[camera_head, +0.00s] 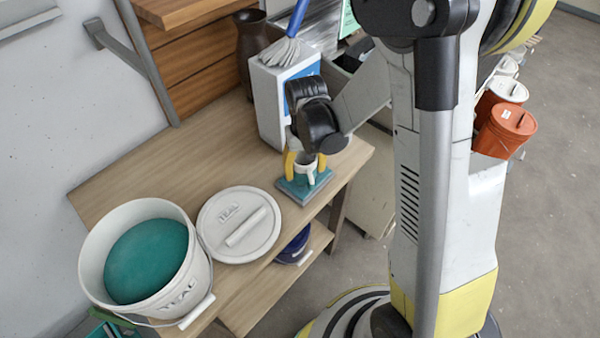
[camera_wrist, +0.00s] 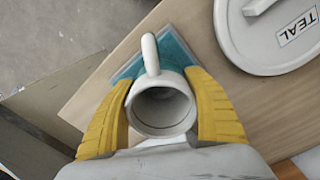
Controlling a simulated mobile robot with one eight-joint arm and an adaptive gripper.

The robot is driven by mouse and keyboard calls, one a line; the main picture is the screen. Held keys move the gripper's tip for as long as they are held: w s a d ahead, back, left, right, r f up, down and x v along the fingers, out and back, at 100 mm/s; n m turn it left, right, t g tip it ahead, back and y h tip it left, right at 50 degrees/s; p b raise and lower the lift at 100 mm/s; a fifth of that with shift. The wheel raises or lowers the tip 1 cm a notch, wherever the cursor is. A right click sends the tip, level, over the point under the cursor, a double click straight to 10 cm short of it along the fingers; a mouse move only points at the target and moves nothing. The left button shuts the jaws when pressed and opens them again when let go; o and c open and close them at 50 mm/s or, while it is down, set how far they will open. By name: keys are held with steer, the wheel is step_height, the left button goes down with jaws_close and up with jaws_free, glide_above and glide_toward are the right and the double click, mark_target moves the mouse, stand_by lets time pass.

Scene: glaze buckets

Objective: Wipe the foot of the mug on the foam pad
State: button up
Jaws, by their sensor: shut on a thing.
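A small pale grey mug (camera_wrist: 160,107) is between the yellow fingers of my gripper (camera_wrist: 163,112), which is shut on its sides. In the wrist view its open mouth faces the camera and its handle points up the picture. The teal foam pad (camera_wrist: 178,52) lies directly beneath the mug on the table. In the head view, my gripper (camera_head: 305,166) holds the mug (camera_head: 311,174) upright over the pad (camera_head: 303,188). The mug's foot is hidden in the wrist view. I cannot tell for sure whether it touches the pad.
A white bucket of teal glaze (camera_head: 200,265) stands at the table's front left. Its lid (camera_head: 215,230), marked TEAL, lies beside it. A white and blue box (camera_head: 265,100) and a dark vase (camera_head: 246,45) stand behind. The left middle of the wooden table (camera_head: 150,165) is clear.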

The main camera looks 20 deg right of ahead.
steer(key=shift+w+d+f+b, duration=0.1)
steer(key=shift+w+d, duration=0.25)
steer(key=shift+d, duration=0.3)
steer(key=shift+w+d+r+b, duration=0.1)
steer(key=shift+w+d, duration=0.25)
steer(key=shift+d, duration=0.3)
steer(key=shift+w+d+f+b, duration=0.1)
steer(key=shift+w+d, duration=0.25)
steer(key=shift+d, duration=0.3)
steer(key=shift+s+a+b, duration=0.15)
steer(key=shift+s+a, duration=0.4)
steer(key=shift+a, duration=0.45)
steer(key=shift+s+a+b, duration=0.1)
steer(key=shift+s+a, duration=0.5)
steer(key=shift+a, duration=0.45)
steer(key=shift+s+a+b, duration=0.15)
steer(key=shift+s+a, duration=0.4)
steer(key=shift+a, duration=0.45)
steer(key=shift+w+d+b, duration=0.15)
steer(key=shift+w+d, duration=0.45)
steer(key=shift+d, duration=0.4)
steer(key=shift+w+d+b, duration=0.15)
steer(key=shift+w+d, duration=0.4)
steer(key=shift+d, duration=0.5)
steer(key=shift+w+d+b, duration=0.15)
steer(key=shift+w+d, duration=0.45)
steer(key=shift+d, duration=0.4)
step_height(320, 180, up, 7)
steer(key=p, duration=0.4)
steer(key=shift+p, duration=0.35)
